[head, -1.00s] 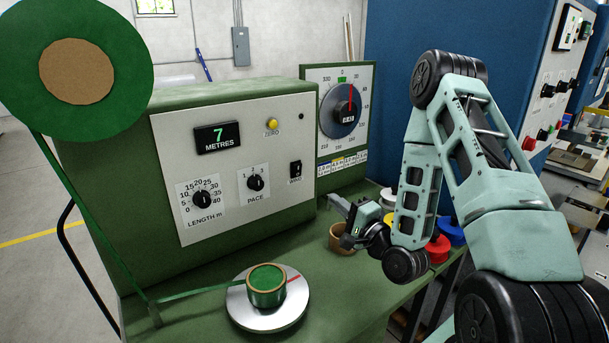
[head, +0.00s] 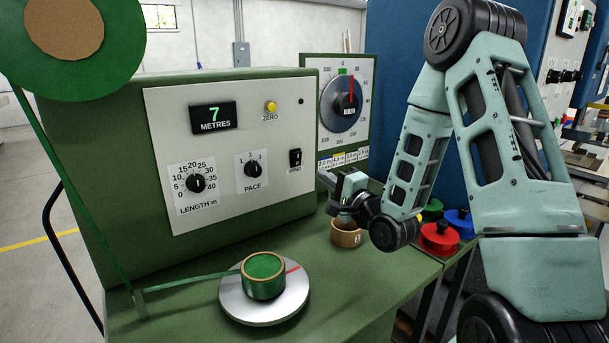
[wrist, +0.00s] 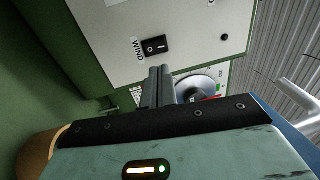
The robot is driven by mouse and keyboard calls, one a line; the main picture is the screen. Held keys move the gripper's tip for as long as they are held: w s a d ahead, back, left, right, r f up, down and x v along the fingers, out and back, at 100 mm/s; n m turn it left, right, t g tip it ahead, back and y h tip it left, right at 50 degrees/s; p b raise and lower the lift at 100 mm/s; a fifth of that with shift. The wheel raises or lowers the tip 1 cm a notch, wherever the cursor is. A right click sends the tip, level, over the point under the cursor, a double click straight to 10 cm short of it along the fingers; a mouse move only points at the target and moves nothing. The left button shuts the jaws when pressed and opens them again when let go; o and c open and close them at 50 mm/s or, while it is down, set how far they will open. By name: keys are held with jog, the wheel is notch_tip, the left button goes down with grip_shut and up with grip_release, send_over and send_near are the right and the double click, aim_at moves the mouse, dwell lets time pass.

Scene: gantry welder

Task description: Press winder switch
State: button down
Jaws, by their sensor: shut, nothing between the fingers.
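The winder switch is a black rocker (head: 295,158) marked WIND, low on the right of the white panel (head: 230,205) on the green winder cabinet. It also shows in the wrist view (wrist: 154,46), sideways and just beyond my fingertips. My gripper (head: 325,178) is shut and empty, to the right of and a little below the switch in the head view. Its fingers (wrist: 158,72) look apart from the switch; the exact gap is hard to tell. The display (head: 213,117) reads 7 METRES.
A wound green reel (head: 263,277) sits on a silver turntable (head: 238,304) on the green bench. Red (head: 439,238) and blue (head: 459,223) spools are at the right. A dial (head: 342,103) stands behind the cabinet.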

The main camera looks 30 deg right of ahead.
aim_at(298, 156)
jog(key=w+p, duration=0.1)
jog(key=w, duration=0.1)
jog(key=w+r+p, duration=0.1)
jog(key=w, duration=0.2)
jog(key=w+p, duration=0.2)
jog(key=w, duration=0.1)
jog(key=shift+a+r, duration=0.15)
jog(key=shift+r, duration=0.1)
jog(key=shift+w, duration=0.55)
